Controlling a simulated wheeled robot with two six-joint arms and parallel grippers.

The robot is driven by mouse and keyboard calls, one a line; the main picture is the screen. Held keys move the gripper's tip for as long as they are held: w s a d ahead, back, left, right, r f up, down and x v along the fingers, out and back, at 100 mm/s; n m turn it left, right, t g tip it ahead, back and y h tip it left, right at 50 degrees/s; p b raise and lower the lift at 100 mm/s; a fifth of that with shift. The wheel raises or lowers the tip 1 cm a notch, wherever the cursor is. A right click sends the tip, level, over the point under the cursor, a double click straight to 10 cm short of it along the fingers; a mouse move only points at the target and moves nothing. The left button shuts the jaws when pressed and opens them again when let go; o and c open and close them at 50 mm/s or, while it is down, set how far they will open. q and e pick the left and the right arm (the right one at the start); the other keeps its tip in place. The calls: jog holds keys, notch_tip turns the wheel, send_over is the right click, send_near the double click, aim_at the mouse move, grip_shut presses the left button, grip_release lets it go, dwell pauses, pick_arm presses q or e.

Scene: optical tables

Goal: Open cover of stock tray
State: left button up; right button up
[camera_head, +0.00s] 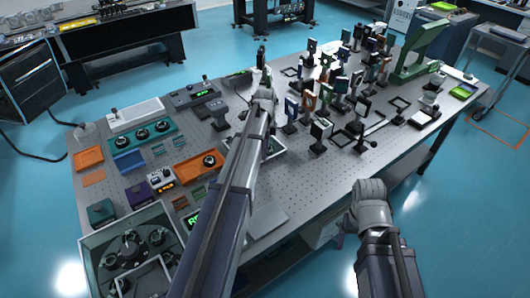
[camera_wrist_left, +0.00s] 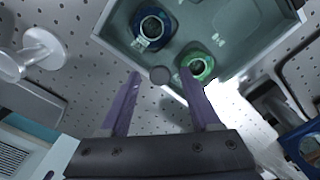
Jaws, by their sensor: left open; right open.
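The stock tray (camera_wrist_left: 221,83) is in the upper part of the left wrist view, a shallow box with pale walls. Its clear cover has a round dark knob (camera_wrist_left: 160,75). Through the cover I see a blue ringed part and a green ringed part. The cover appears to lie on the tray. My left gripper (camera_wrist_left: 162,88) is open, its purple fingers on either side of the knob; I cannot tell whether they touch it. In the head view my left arm hides much of that area. My right gripper is not visible; only my right arm shows.
The perforated optical table (camera_head: 330,185) carries crowded optic mounts (camera_head: 350,85) right of my left arm and a green arch-shaped stand (camera_head: 418,50). Orange trays (camera_head: 88,158), small instruments and a large clear-topped case (camera_head: 95,240) stand at left. Bare table lies near the front right.

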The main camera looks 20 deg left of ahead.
pick_arm(q)
grip_shut()
dwell(0.5)
dwell(0.9)
